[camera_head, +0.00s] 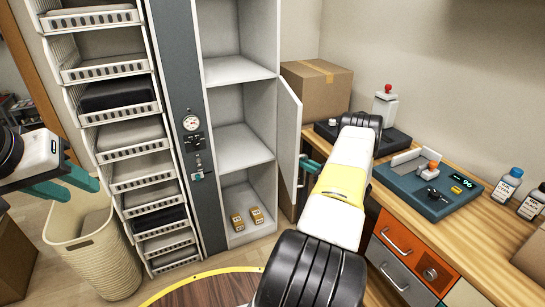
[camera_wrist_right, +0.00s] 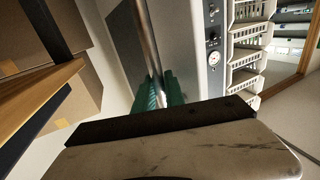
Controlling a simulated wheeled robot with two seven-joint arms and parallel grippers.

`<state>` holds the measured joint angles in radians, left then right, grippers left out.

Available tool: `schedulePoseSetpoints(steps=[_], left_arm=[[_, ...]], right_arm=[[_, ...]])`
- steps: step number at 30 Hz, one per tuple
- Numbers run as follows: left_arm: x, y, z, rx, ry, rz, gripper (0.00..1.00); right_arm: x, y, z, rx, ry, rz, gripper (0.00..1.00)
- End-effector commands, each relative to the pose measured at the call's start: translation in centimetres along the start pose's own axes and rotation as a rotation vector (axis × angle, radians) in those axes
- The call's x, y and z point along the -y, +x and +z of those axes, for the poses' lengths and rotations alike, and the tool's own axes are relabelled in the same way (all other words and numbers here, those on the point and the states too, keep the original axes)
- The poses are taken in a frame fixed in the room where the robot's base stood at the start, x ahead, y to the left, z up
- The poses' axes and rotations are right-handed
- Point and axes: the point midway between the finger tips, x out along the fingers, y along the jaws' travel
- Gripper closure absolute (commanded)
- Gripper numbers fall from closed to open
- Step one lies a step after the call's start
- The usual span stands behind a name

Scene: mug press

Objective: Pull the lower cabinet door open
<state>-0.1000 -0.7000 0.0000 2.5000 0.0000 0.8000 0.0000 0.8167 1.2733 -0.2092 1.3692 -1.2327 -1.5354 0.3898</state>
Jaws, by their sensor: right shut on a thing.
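The lower cabinet door (camera_head: 288,150) is a pale panel standing open at the right side of the tall grey cabinet (camera_head: 243,140), whose shelves show. My right gripper (camera_head: 306,168) is at the door's outer edge. Its green fingers (camera_wrist_right: 160,93) are shut on the door handle (camera_wrist_right: 147,40), a long metal bar that shows in the right wrist view; the arm partly hides the grip in the head view. My left gripper (camera_head: 83,190) is at the far left, empty, with its green fingers apart, over a cream basket (camera_head: 95,255).
Two small yellowish items (camera_head: 237,222) stand on the cabinet floor. A cardboard box (camera_head: 316,85) is behind the door. A wooden counter (camera_head: 480,240) with devices and bottles runs along the right. A round wooden table top (camera_head: 205,290) is at the bottom.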

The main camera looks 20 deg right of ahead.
Motion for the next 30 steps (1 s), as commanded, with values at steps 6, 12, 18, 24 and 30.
schedulePoseSetpoints(steps=[6, 12, 18, 24, 30], left_arm=[[0.0, 0.0, 0.0, 0.0, 0.0, 0.0, 0.64], [0.0, 0.0, 0.0, 0.0, 0.0, 0.0, 0.64], [0.0, 0.0, 0.0, 0.0, 0.0, 0.0, 0.64], [0.0, 0.0, 0.0, 0.0, 0.0, 0.0, 0.64], [0.0, 0.0, 0.0, 0.0, 0.0, 0.0, 0.64]], right_arm=[[-1.9, -0.9, 0.0, -0.001, 0.0, 0.001, 1.0], [-2.4, -1.1, 0.0, -0.001, 0.001, 0.001, 1.0], [-2.4, -1.1, 0.0, -0.001, 0.001, 0.001, 1.0], [-2.4, -1.1, 0.0, -0.001, 0.001, 0.001, 0.7], [-2.3, -1.1, 0.0, -0.001, 0.001, 0.0, 0.64]])
